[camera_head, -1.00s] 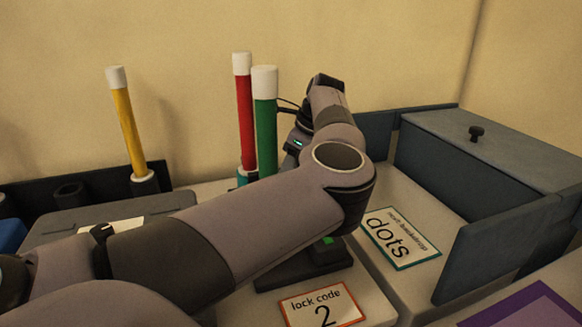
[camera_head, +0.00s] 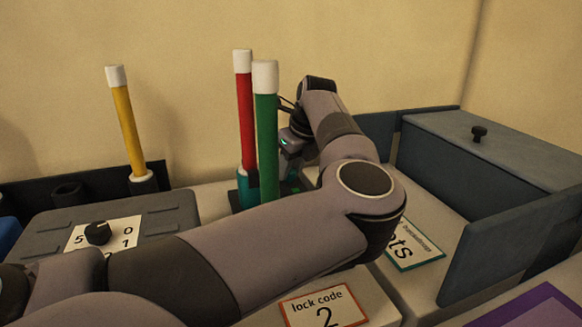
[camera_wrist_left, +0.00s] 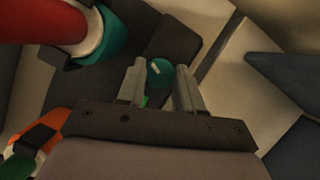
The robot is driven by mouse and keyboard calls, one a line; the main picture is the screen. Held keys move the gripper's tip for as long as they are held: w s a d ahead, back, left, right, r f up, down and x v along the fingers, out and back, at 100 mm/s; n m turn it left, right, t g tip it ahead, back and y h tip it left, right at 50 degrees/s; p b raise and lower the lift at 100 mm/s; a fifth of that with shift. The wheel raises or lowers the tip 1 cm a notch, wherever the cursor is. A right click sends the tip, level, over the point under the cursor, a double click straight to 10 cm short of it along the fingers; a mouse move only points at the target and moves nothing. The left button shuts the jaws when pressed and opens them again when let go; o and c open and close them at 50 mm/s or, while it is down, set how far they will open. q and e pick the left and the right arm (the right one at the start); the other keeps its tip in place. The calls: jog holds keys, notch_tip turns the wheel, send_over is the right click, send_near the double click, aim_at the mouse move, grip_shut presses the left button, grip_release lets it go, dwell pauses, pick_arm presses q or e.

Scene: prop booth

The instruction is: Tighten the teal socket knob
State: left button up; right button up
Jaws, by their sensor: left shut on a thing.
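The teal knob (camera_wrist_left: 160,71) sits on a dark base (camera_wrist_left: 165,38) in the left wrist view, with a pale mark across its top. My left gripper (camera_wrist_left: 160,84) has a finger on each side of it and is shut on it. The teal socket (camera_wrist_left: 114,38) stands beside the knob and holds the red stick (camera_wrist_left: 40,18) upright. In the head view the red stick (camera_head: 244,110) rises from the teal socket (camera_head: 246,188); the knob and my fingertips are hidden there. My right gripper is not in view.
A green stick (camera_head: 266,130) stands in front of the red one, close to my left gripper. A yellow stick (camera_head: 126,125) stands at left behind a grey dial box (camera_head: 160,215). A grey lidded box (camera_head: 500,150) stands at right. A lock code card (camera_head: 322,305) lies in front.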

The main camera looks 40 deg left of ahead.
pick_arm(q)
jog(key=o, duration=1)
jog(key=shift+r, duration=0.1)
jog(key=shift+v, duration=3.5)
